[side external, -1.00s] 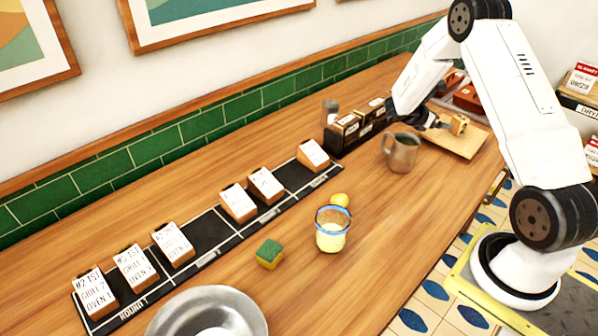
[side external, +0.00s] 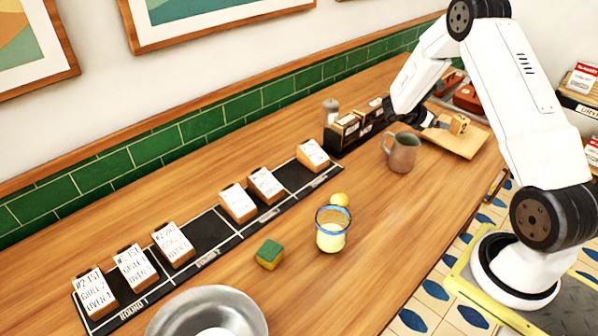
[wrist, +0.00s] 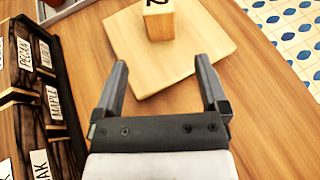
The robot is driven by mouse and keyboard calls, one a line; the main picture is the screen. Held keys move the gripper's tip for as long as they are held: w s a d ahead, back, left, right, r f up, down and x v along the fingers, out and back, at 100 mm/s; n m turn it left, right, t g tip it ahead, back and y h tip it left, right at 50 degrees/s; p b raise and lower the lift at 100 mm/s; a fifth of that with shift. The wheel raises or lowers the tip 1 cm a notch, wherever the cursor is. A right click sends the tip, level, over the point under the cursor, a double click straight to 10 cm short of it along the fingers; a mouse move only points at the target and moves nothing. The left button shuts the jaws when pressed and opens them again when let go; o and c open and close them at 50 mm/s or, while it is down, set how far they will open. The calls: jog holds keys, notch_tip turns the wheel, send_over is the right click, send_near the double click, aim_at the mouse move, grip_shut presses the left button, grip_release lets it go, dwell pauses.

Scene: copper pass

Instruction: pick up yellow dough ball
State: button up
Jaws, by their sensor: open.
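The yellow dough ball (side external: 339,199) is small and round. It sits on the wooden counter just behind a blue-rimmed glass (side external: 331,239), which partly hides it in the side view. My gripper (side external: 428,120) is well away from it, up and to the right, by the far end of the counter. In the wrist view my gripper (wrist: 163,68) is open and empty, its fingers pointing toward a wooden board with a wooden block. The ball is not in the wrist view.
A metal mug (side external: 402,152) stands between my gripper and the glass. The wooden board (wrist: 205,40) holds a wooden block (wrist: 159,20). A green and yellow sponge (side external: 269,254), a metal bowl (side external: 170,318) and a black ticket rail (side external: 205,228) lie to the left.

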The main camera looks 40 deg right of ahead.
jog(key=shift+o, duration=0.3)
jog(key=shift+r, duration=0.1)
notch_tip(320, 180, up, 12)
jog(key=f, duration=0.1)
jog(key=s+a+f+m+g+y, duration=0.3)
jog(key=s+a+f+m+y, duration=0.3)
jog(key=a+m, duration=0.3)
notch_tip(320, 180, up, 6)
jog(key=m+t+y, duration=1.1)
jog(key=m+y, duration=0.9)
jog(key=m, duration=0.5)
send_over(344, 193)
notch_tip(344, 193, down, 11)
jog(key=shift+r, duration=0.1)
jog(key=shift+f, duration=1.95)
